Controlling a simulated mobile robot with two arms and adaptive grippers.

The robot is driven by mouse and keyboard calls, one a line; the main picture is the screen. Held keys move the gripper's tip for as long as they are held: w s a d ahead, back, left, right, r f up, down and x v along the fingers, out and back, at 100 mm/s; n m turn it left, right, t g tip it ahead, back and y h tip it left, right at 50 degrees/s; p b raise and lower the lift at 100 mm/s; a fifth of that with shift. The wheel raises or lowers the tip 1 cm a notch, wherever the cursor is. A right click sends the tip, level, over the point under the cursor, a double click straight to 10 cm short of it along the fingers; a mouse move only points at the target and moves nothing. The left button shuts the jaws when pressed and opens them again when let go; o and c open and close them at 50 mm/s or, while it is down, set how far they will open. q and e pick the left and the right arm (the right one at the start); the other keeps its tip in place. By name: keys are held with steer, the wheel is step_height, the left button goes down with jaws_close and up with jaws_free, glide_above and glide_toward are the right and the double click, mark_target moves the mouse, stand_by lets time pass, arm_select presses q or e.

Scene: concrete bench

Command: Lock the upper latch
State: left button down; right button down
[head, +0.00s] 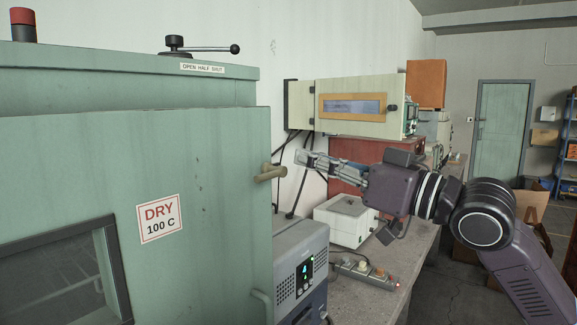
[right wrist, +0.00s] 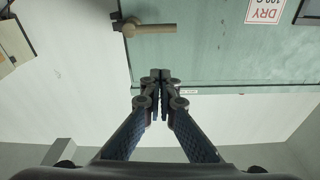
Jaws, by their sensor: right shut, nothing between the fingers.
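The upper latch (head: 270,173) is a tan lever with a round hub near the right edge of the green cabinet door (head: 215,215). Its lever lies about level. In the right wrist view the latch (right wrist: 152,28) shows upside down, its bar lying across the green door. My right gripper (head: 303,158) is shut and empty, a little to the right of the latch in the head view. In the right wrist view its closed fingertips (right wrist: 160,76) point toward the door and stay apart from the lever. My left gripper is not in view.
A pale handle (head: 262,302) sits lower on the door. A grey instrument with a lit display (head: 303,270), a white box (head: 347,220) and a power strip (head: 364,272) crowd the bench below my right arm.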

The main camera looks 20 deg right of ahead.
steer(key=shift+v, duration=0.8)
